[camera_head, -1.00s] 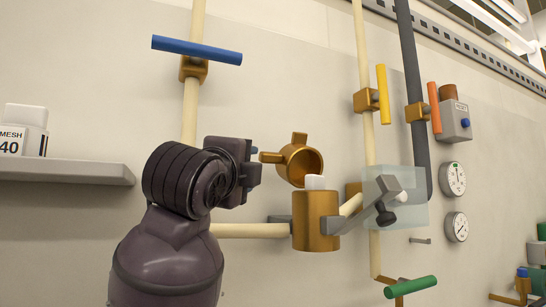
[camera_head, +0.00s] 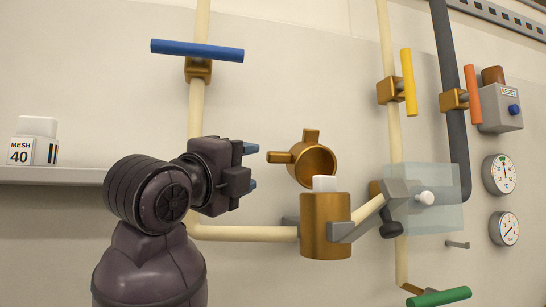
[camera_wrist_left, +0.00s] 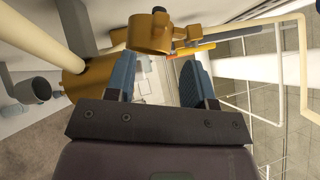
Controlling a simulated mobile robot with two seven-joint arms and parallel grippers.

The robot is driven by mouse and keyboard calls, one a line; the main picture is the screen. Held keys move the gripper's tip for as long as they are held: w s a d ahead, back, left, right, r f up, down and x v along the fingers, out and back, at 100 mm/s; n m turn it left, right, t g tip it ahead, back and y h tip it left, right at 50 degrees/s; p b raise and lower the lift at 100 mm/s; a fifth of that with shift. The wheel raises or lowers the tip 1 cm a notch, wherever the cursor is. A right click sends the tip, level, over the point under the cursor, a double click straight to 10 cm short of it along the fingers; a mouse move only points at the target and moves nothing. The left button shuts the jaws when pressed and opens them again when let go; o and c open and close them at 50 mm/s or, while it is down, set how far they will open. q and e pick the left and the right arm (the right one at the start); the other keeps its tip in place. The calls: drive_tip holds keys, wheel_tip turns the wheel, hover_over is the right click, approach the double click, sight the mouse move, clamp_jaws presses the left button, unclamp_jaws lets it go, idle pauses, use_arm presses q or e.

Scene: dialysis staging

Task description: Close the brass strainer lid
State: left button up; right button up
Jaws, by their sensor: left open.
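The brass strainer body (camera_head: 325,228) is an upright cylinder on the wall piping, with a white piece (camera_head: 325,183) showing at its top. The brass strainer lid (camera_head: 318,163) is a hollow cap standing open, tilted up above the body, with one stub pointing left and one up. My left gripper (camera_head: 252,166) is open and empty, just left of the lid's left stub, fingers pointing at it and apart from it. In the left wrist view the lid (camera_wrist_left: 148,38) lies beyond the fingertips, with the body (camera_wrist_left: 90,78) at the left. My right gripper is not seen.
A blue-handled valve (camera_head: 197,48) is above my left arm. A grey shelf (camera_head: 50,174) with a mesh box (camera_head: 34,143) is at the left. A clear block (camera_head: 432,205), yellow (camera_head: 409,82) and orange (camera_head: 473,94) handles, and gauges (camera_head: 499,174) are at the right.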

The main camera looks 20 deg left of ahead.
sight(273, 159)
use_arm(q)
drive_tip(key=p+x, duration=0.2)
drive_tip(key=x, duration=0.6)
drive_tip(key=shift+w+d+r, duration=0.15)
drive_tip(key=shift+w, duration=0.2)
clamp_jaws()
